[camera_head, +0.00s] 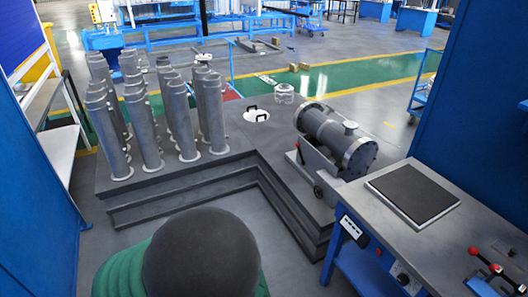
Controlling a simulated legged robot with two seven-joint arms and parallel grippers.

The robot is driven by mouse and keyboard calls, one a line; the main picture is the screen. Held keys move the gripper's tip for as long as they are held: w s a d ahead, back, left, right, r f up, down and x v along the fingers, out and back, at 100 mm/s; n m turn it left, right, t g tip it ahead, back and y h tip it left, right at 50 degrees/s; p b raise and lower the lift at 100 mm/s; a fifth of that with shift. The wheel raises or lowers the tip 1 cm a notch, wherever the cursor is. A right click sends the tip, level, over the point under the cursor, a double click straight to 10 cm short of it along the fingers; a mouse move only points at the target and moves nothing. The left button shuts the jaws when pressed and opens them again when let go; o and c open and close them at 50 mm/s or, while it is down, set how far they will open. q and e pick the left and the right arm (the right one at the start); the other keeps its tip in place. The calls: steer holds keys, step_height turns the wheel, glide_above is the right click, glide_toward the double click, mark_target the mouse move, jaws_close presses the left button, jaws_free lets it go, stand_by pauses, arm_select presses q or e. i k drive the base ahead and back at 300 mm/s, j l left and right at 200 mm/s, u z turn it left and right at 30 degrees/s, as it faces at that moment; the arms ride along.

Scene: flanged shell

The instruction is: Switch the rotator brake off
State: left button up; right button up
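A grey flanged shell (330,135) lies on its side on a rotator (318,172) at the right end of the dark platform. It has a short nozzle on top and a bolted flange at its right end. A small lever with a red tip (299,149) stands at the rotator's left side. It looks upright or slightly tilted; I cannot tell whether it is the brake or what setting it has. A round wheel-like part (319,192) sits low on the rotator's front. Neither of my grippers is in view.
Several tall grey flanged pipes (178,120) stand at the platform's left. A workbench (450,235) with a dark pad (413,192) and red-knobbed levers (474,251) stands at the lower right. Blue panels flank both sides. A white round item (257,116) lies on the platform.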

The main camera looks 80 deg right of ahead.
mark_target(297, 144)
steer(key=l+z, duration=0.1)
steer(key=z, duration=3)
steer(key=i+j+u, duration=0.1)
steer(key=i+j, duration=0.2)
steer(key=i, duration=0.25)
steer(key=i+j, duration=0.2)
steer(key=i, duration=0.35)
steer(key=i+j+u, duration=0.15)
steer(key=i, duration=0.4)
steer(key=i+j, duration=0.3)
steer(key=i, duration=0.3)
steer(key=i+j+u, duration=0.15)
steer(key=i, duration=0.4)
